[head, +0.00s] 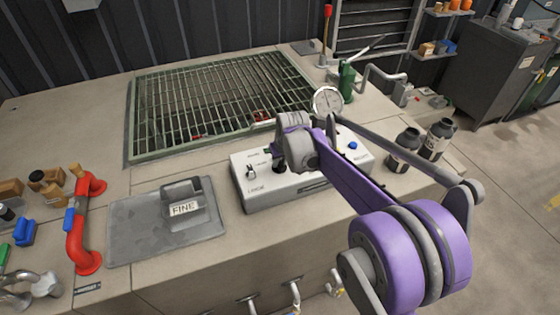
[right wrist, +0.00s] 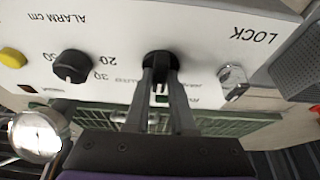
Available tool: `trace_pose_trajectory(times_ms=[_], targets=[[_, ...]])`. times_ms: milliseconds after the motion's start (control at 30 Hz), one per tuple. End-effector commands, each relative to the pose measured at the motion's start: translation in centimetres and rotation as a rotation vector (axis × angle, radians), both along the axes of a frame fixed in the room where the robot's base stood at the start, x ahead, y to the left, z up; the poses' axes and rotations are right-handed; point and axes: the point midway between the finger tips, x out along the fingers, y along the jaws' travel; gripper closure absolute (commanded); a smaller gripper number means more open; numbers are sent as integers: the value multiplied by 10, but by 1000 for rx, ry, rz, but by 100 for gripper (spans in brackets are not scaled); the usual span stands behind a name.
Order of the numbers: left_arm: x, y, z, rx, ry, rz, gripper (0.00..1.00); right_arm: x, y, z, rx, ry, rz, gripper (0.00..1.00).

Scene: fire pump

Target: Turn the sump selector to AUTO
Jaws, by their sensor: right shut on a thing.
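The white control box (head: 262,195) stands on the bench in front of the floor grating. Its selector, a black round knob (right wrist: 158,62), shows in the right wrist view between the lock and the alarm dial. My right gripper (right wrist: 160,88) is shut on this knob from above. In the head view, my right gripper (head: 278,162) reaches down to the box's panel. The fingers cover part of the knob and its labels, so I cannot tell which mark it points to. My left gripper is not in view.
A key lock (right wrist: 233,83) and a black alarm dial (right wrist: 72,66) flank the knob. A round gauge (head: 327,101) stands behind the box. A grey plate marked FINE (head: 150,235) and a red pipe (head: 78,235) lie left. Dark bottles (head: 437,138) stand right.

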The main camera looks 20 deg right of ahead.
Motion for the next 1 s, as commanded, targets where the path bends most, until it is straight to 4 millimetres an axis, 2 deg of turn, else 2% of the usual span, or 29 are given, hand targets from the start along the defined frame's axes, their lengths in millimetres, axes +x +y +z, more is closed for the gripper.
trace_pose_trajectory(times_ms=[367,1000], targets=[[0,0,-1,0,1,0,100,0,2,0,-1,0,-160,100],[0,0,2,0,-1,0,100,3,5,1,-3,-1,-741,100]])
